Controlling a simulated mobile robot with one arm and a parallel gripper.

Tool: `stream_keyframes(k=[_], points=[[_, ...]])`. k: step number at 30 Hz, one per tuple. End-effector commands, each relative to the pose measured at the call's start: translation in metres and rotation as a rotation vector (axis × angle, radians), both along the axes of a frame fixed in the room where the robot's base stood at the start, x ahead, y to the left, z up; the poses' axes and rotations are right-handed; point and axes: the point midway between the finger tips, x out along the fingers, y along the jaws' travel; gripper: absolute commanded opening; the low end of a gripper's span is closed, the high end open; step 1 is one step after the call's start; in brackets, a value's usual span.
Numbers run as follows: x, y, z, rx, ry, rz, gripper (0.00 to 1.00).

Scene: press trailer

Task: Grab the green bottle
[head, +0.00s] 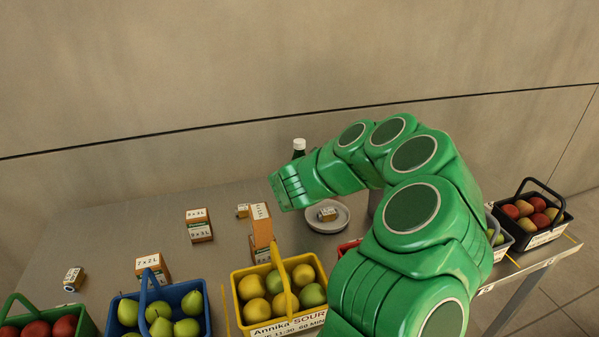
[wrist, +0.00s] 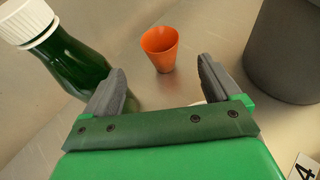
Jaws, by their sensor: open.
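The green bottle (wrist: 72,58) has a white ribbed cap and stands at the left of the wrist view, just outside my left finger. In the head view its white cap and dark neck (head: 299,147) show behind my arm; the rest is hidden. My gripper (wrist: 160,88) is open, with nothing between its two grey fingers. In the head view my arm's green wrist covers the gripper.
An orange cup (wrist: 160,48) stands beyond the fingers, and a grey container (wrist: 288,50) is at the right. A plate (head: 337,222) with a small box lies near my arm. Baskets of fruit, including a yellow one (head: 242,312), line the table's front edge.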

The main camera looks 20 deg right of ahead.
Motion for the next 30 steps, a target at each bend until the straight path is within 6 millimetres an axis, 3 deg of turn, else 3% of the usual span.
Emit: stream_keyframes(k=[27, 30], points=[[0.000, 0.000, 0.080, 0.001, -0.001, -0.002, 0.90], [0.006, -0.007, 0.093, -0.060, -0.003, 0.028, 0.90]])
